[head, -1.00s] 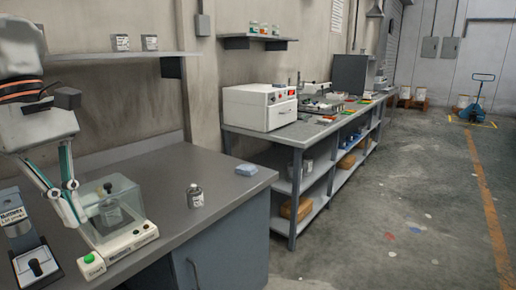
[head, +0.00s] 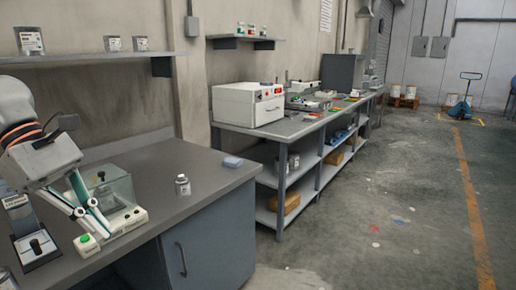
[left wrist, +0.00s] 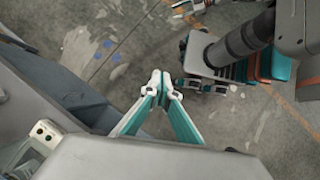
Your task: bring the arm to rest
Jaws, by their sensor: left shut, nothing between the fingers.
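My left arm comes in from the left of the head view, over the near bench (head: 215,190). My left gripper (head: 100,232) has teal fingers and appears in front of a clear-covered instrument with a green button (head: 118,190). In the left wrist view the fingertips of the left gripper (left wrist: 160,84) meet, with nothing between them. Bare floor shows beyond them there. My right gripper is not to be made out.
A small bottle (head: 182,185) and a blue pad (head: 232,162) stand on the near bench. A black-and-grey instrument (head: 36,246) is at its left. A second bench (head: 290,133) carries a white box (head: 248,104). Floor on the right is open.

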